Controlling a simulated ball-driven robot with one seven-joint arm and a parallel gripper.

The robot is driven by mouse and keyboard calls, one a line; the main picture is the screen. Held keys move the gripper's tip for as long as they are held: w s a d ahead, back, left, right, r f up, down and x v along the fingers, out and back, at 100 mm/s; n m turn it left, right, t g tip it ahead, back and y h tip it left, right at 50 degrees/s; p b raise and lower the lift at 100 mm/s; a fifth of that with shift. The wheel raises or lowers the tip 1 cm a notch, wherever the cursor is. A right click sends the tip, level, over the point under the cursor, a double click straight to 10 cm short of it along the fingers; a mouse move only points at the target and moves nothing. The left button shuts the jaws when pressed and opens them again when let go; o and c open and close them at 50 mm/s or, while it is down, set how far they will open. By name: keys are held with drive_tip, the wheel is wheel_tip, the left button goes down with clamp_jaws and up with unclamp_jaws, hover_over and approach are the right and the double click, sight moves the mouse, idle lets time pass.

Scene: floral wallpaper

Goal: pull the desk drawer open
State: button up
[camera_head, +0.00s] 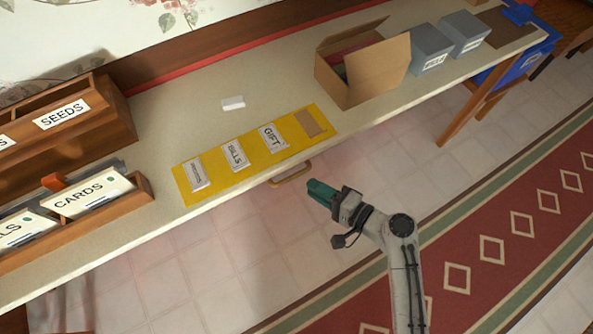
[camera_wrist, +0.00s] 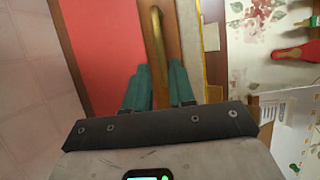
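The brass drawer handle (camera_head: 290,175) shows just past the front edge of the desk (camera_head: 155,180) in the head view. The drawer's front is hidden there under the desktop. In the wrist view, the handle (camera_wrist: 157,40) runs lengthwise along a narrow brown wooden drawer front (camera_wrist: 176,30). My gripper (camera_head: 318,190) has teal fingers and is at the handle's right, below desktop level, apparently apart from it. In the wrist view, the fingers of my gripper (camera_wrist: 161,88) are spread with a gap, and the handle lines up with that gap. Contact cannot be told.
A yellow mat (camera_head: 205,198) with labelled slips lies on the desk above the handle. An open cardboard box (camera_head: 383,78), grey boxes (camera_head: 430,48) and wooden organisers (camera_head: 75,115) stand on the desktop. The tiled floor in front is clear up to a patterned rug (camera_head: 500,225).

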sight(293, 175)
drive_tip(key=x, duration=0.7)
drive_tip(key=shift+w+a+f, duration=0.1)
drive_tip(key=shift+a, duration=0.25)
clamp_jaws()
